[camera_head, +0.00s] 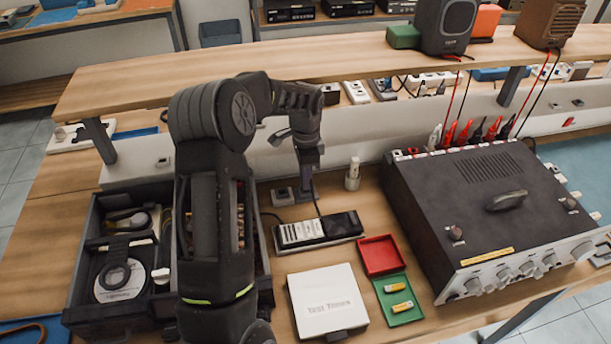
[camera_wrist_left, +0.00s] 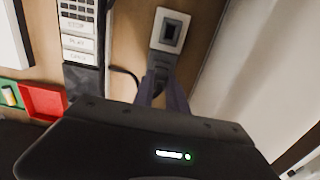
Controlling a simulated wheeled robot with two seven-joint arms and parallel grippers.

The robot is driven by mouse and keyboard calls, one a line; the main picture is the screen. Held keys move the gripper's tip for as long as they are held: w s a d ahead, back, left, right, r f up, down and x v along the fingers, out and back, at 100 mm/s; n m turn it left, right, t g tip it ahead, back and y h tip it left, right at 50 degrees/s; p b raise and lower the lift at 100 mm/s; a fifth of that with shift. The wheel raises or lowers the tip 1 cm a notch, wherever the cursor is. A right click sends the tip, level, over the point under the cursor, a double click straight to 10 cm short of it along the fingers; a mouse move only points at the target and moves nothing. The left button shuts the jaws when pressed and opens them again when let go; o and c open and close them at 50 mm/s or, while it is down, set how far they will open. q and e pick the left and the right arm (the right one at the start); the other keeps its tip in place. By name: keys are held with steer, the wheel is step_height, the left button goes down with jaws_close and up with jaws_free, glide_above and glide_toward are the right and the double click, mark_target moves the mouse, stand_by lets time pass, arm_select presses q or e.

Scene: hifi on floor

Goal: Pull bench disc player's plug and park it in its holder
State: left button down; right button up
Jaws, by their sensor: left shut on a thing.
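My left gripper (camera_head: 306,188) points down at the back of the bench, in front of the white rail. In the left wrist view its fingers (camera_wrist_left: 162,98) are close together, shut on the plug, which they mostly hide. A black cord (camera_wrist_left: 128,75) runs from beside the keyed device up to the fingers. That device (camera_head: 318,231), black with pale PLAY and STOP keys, lies just in front of the gripper; it also shows in the wrist view (camera_wrist_left: 80,45).
A white box (camera_head: 327,300), a red tray (camera_head: 380,255) and a green tray (camera_head: 399,299) with batteries lie in front. A large dark amplifier-like unit (camera_head: 490,215) fills the right. A black organizer (camera_head: 88,262) stands left. A small white cylinder (camera_head: 352,174) stands right of the gripper.

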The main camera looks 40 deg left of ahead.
arm_select(q)
steer(key=shift+f, duration=0.3)
stand_by(0.6)
steer(key=c, duration=1.3)
jaws_free()
steer(key=shift+o, duration=0.2)
step_height(320, 180, up, 8)
steer(key=shift+f+b, duration=0.1)
steer(key=shift+b, duration=0.8)
